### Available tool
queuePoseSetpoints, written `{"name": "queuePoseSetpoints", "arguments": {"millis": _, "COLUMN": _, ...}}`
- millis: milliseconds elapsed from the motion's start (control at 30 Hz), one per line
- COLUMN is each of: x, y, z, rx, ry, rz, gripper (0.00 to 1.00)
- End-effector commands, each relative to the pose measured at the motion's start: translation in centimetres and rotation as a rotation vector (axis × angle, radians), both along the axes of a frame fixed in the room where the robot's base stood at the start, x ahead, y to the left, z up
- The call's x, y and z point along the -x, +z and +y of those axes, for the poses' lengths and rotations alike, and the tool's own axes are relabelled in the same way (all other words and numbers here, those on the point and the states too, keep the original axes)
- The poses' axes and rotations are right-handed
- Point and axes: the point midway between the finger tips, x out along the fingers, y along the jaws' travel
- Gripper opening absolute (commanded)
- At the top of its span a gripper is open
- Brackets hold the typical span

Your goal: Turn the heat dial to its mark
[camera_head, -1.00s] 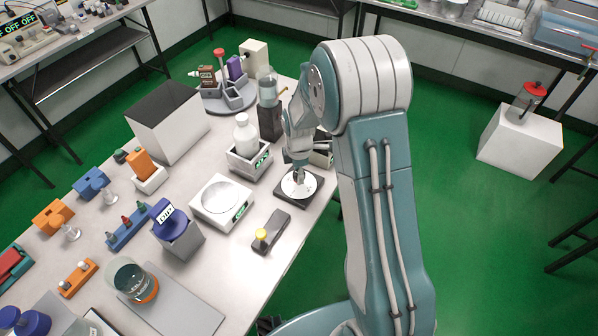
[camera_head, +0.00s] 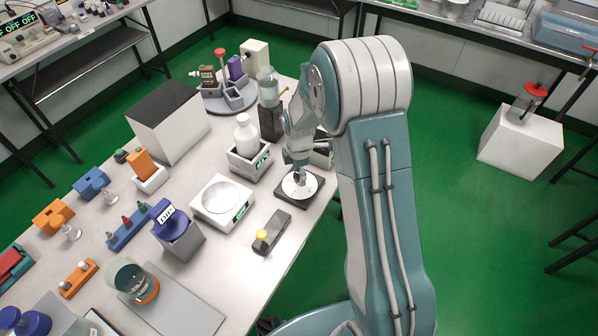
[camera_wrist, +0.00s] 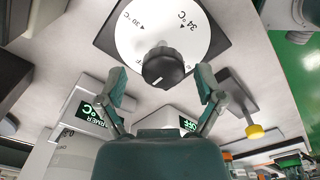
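The disc sits on a dark square base (camera_head: 281,196) near the table's right edge in the head view. My gripper (camera_wrist: 161,74) is open in the wrist view, one finger on each side of the knob with gaps between. In the head view my gripper (camera_head: 299,175) is over the disc and hides part of it.
A dark block with a yellow knob (camera_head: 262,235) lies just in front of the dial. A white scale (camera_head: 222,200) and a bottle in a grey holder (camera_head: 246,140) stand to its left. The table edge is close on the right.

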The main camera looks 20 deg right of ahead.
Motion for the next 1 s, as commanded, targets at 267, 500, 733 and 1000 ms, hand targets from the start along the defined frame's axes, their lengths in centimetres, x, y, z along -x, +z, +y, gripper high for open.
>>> {"name": "queuePoseSetpoints", "arguments": {"millis": 267, "x": 0.1, "y": 0.3, "z": 0.0, "rx": 0.000, "ry": -0.001, "rz": 0.002, "gripper": 0.87}}
{"name": "queuePoseSetpoints", "arguments": {"millis": 500, "x": 0.0, "y": 4.0, "z": 0.0, "rx": 0.001, "ry": -0.001, "rz": -0.003, "gripper": 0.87}}
{"name": "queuePoseSetpoints", "arguments": {"millis": 733, "x": -0.1, "y": 8.7, "z": 0.1, "rx": 0.001, "ry": 0.000, "rz": -0.003, "gripper": 0.87}}
{"name": "queuePoseSetpoints", "arguments": {"millis": 1000, "x": -0.1, "y": 11.7, "z": 0.1, "rx": 0.001, "ry": 0.000, "rz": 0.002, "gripper": 0.87}}
